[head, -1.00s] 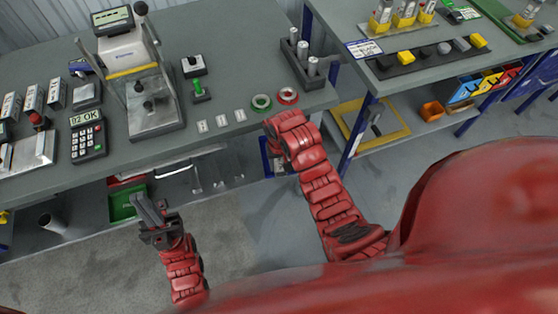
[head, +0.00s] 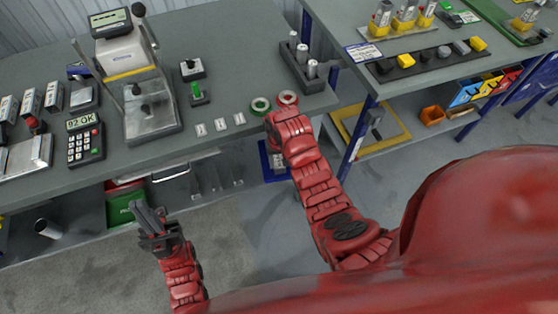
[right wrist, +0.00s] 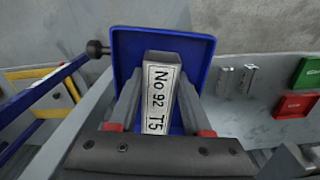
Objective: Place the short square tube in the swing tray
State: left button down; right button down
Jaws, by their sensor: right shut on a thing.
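The short square tube (right wrist: 160,95) is pale grey with a white label reading "No 92 T5". It is between the fingers of my right gripper (right wrist: 160,82), which is shut on it. Behind it in the right wrist view is the blue swing tray (right wrist: 200,50), with a raised rim and a dark knob at its left. The tube overlaps the tray; I cannot tell whether it touches. In the head view the tray (head: 264,160) shows partly below the table edge, beside my right arm, which hides much there. My left gripper (head: 150,217) is empty, low before the table; its finger gap is unclear.
The grey table (head: 225,60) carries a press (head: 150,100), a keypad device (head: 85,140) and a dark rack of cylinders (head: 305,70). A green bin (head: 122,207) sits below it. A second bench stands right, with a yellow frame (head: 370,130) on its lower shelf.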

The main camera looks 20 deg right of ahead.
aim_at(279, 161)
jog(key=shift+f, duration=0.15)
jog(key=shift+c, duration=1.7)
grip_release()
notch_tip(279, 161, up, 3)
jog(key=shift+w+f+b, duration=0.1)
jog(key=shift+f+b, duration=0.05)
jog(key=shift+b, duration=0.3)
notch_tip(279, 161, up, 3)
jog(key=shift+f+p, duration=0.15)
jog(key=shift+p, duration=0.5)
notch_tip(279, 161, up, 7)
jog(key=p, duration=0.5)
